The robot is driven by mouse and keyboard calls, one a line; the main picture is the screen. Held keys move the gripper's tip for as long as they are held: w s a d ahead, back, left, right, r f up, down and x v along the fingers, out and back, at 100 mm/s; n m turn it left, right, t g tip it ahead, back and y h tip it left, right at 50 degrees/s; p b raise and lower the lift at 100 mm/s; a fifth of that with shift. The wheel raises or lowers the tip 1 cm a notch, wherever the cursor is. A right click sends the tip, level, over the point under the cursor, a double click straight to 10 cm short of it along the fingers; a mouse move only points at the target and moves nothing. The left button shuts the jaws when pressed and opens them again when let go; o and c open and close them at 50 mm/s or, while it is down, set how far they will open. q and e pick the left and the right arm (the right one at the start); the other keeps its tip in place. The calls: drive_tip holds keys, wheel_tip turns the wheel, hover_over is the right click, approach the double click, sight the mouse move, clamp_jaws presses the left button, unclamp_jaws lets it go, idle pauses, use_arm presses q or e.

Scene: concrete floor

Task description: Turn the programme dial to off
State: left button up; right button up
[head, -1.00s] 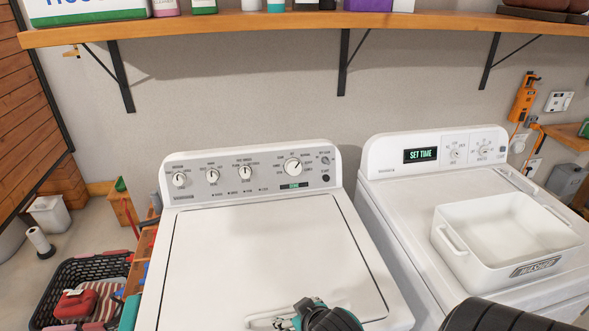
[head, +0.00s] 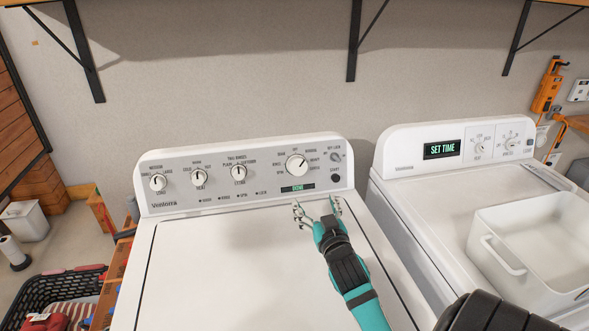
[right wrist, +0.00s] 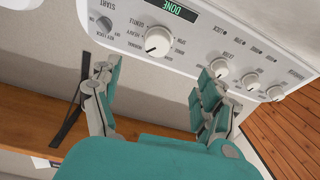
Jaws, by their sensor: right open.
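The programme dial (head: 296,165) is the larger white knob at the right of the washer's grey control panel (head: 220,190). Its mark seems to point up and right, among small labels I cannot all read. A display below it reads DONE. In the right wrist view the dial (right wrist: 158,41) appears upside down, beyond and between the fingers. My right gripper (head: 318,208) is open and empty, just in front of the panel below the dial and not touching it. The open fingers also show in the right wrist view (right wrist: 161,72). My left gripper is not in view.
Three smaller knobs, one of them the left knob (head: 157,182), sit left on the panel. A small key-lock knob (head: 336,156) and a dark start button (head: 336,178) sit close right of the dial. A second machine with a white tub (head: 545,215) stands right. The washer lid is clear.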

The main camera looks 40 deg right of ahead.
drive_tip(key=p, duration=0.1)
approach(299, 167)
drive_tip(key=p+x, duration=0.1)
drive_tip(key=x, duration=0.8)
drive_tip(key=shift+w+p, duration=0.15)
drive_tip(key=shift+p, duration=0.15)
drive_tip(key=shift+w+d+f, duration=0.1)
drive_tip(key=shift+w+d, duration=0.15)
drive_tip(key=shift+w, duration=0.1)
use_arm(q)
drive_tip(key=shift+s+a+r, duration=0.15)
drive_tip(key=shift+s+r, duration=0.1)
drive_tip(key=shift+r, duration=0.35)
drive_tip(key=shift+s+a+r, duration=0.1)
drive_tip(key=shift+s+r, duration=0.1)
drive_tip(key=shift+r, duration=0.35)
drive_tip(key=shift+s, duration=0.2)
use_arm(e)
drive_tip(key=c, duration=1.2)
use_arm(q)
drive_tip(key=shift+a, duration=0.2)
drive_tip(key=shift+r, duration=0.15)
use_arm(e)
drive_tip(key=shift+n, duration=0.3)
